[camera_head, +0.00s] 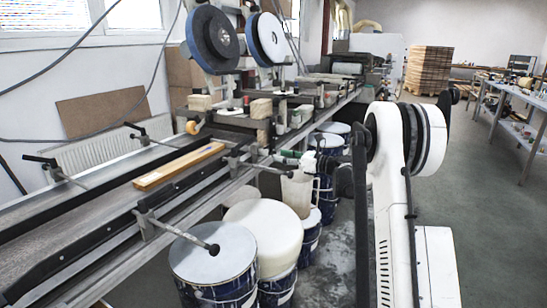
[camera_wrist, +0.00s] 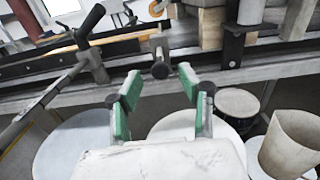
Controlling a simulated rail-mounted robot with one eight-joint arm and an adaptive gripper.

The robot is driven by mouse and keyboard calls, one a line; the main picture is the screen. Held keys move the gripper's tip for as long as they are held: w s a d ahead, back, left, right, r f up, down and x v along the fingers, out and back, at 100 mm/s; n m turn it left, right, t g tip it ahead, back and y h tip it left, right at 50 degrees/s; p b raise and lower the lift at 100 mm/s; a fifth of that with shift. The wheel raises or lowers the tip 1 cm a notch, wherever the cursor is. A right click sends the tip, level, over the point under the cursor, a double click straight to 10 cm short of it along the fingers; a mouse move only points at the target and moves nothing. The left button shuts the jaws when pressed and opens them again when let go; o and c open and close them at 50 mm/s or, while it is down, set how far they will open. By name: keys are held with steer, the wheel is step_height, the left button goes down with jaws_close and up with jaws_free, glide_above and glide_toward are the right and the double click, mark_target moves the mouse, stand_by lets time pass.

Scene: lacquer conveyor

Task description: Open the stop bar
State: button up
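A metal rod with a dark round end (camera_wrist: 160,70) points toward my wrist camera from a bracket on the conveyor's near rail; it looks like a stop bar. My gripper (camera_wrist: 160,77) is open, with its two green-padded fingers on either side of and below that end, apart from it. Another rod with a round knob (camera_head: 190,237) sticks out from a bracket nearer the camera.
A wooden plank (camera_head: 180,166) lies on the conveyor (camera_head: 75,215). Lidded drums (camera_head: 212,255) and a pale pitcher (camera_head: 297,192) stand below the near rail, under my gripper. Two large discs (camera_head: 212,40) rise behind. The floor (camera_head: 490,215) at right is clear.

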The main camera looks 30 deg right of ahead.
mark_target(273, 153)
steer(key=shift+x, duration=2)
jaws_close()
